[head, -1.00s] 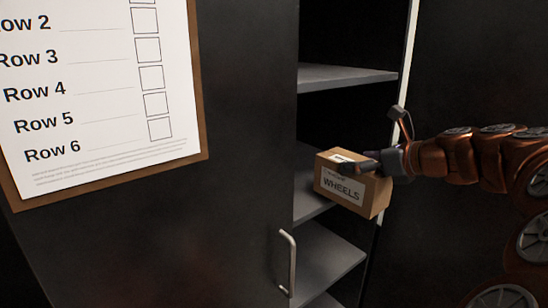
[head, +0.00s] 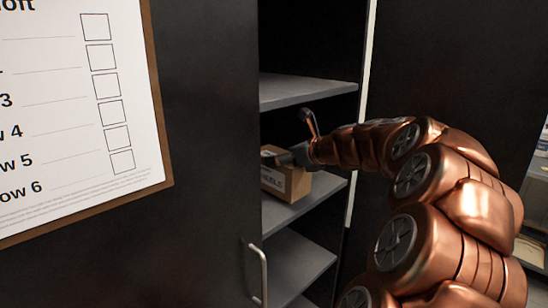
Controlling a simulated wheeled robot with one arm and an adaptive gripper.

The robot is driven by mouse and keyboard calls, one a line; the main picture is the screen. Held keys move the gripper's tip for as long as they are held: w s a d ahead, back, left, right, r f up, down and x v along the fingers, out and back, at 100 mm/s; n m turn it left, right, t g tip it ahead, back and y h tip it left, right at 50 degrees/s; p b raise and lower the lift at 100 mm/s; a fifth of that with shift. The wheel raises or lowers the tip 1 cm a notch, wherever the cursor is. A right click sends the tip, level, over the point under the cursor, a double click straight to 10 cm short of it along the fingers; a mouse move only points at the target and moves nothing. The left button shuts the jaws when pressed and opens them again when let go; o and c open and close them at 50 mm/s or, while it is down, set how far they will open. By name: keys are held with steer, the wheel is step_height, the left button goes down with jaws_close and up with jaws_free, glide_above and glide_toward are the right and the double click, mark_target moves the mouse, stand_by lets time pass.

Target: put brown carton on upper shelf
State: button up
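The cabinet door edge hides the carton's left part. I cannot tell whether the carton's underside touches the shelf. The upper shelf (head: 308,91) is above the carton, and its visible part is bare.
A dark cabinet door (head: 205,120) with a metal handle (head: 258,272) stands left of the opening. A checklist board (head: 80,110) hangs on it. A lower shelf (head: 300,262) looks empty. The light cabinet edge (head: 362,120) is close to my arm.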

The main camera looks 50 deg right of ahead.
mark_target(274, 153)
steer(key=w, duration=0.3)
steer(key=shift+w+r+p, duration=0.15)
steer(key=shift+p, duration=0.25)
steer(key=shift+f, duration=0.85)
steer(key=shift+f, duration=0.1)
steer(key=o, duration=1.6)
steer(key=shift+f, duration=0.1)
steer(key=shift+o, duration=0.2)
steer(key=shift+s+r, duration=0.2)
steer(key=b+v, duration=0.2)
steer(key=v, duration=1)
